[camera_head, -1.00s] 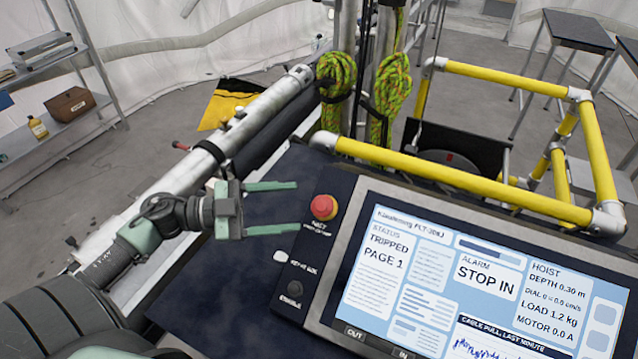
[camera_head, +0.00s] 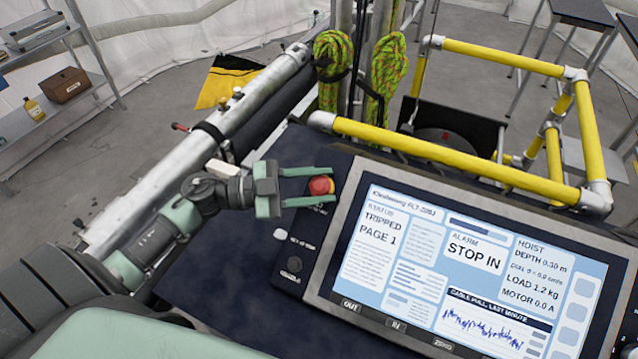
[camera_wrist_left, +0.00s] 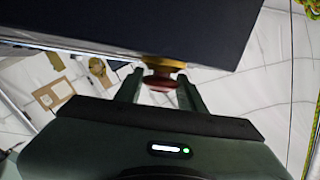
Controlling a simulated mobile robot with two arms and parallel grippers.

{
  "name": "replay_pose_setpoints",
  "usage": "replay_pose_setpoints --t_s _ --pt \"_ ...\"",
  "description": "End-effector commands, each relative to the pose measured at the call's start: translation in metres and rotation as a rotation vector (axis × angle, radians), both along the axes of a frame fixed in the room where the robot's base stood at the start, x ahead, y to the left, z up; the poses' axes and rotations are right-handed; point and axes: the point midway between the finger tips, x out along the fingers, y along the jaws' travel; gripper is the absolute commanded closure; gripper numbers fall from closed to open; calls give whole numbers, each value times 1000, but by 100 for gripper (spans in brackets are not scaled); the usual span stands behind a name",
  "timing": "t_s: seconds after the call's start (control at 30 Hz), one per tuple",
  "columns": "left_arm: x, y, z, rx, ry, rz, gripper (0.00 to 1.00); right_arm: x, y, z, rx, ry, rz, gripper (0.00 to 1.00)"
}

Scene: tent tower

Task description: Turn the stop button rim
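The stop button (camera_head: 320,186) is a red mushroom knob with a yellow base on a dark panel left of the screen. My left gripper (camera_head: 328,186) has one finger on each side of the knob, close against it. In the left wrist view the red rim (camera_wrist_left: 160,83) sits between the two fingertips with little or no gap, the yellow base (camera_wrist_left: 163,62) beyond it. The screen (camera_head: 450,260) reads TRIPPED and STOP IN. My right gripper is not in view.
A white button (camera_head: 280,234) and a black knob (camera_head: 294,264) lie below the stop button on the same panel. Yellow rails (camera_head: 450,155) stand behind the screen. A metal tube (camera_head: 220,125) runs behind my left arm, and knotted ropes (camera_head: 334,55) hang at the back.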

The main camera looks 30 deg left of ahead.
Motion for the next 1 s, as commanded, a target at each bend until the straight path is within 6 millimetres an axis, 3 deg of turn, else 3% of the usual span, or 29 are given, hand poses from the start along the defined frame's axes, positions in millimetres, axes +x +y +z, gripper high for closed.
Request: replay_pose_setpoints --t_s 0.43,1.0 --pt "1 1 0 50 4 -65 100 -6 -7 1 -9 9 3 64" --pt "1 2 -1 279 14 -392 100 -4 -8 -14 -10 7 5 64"
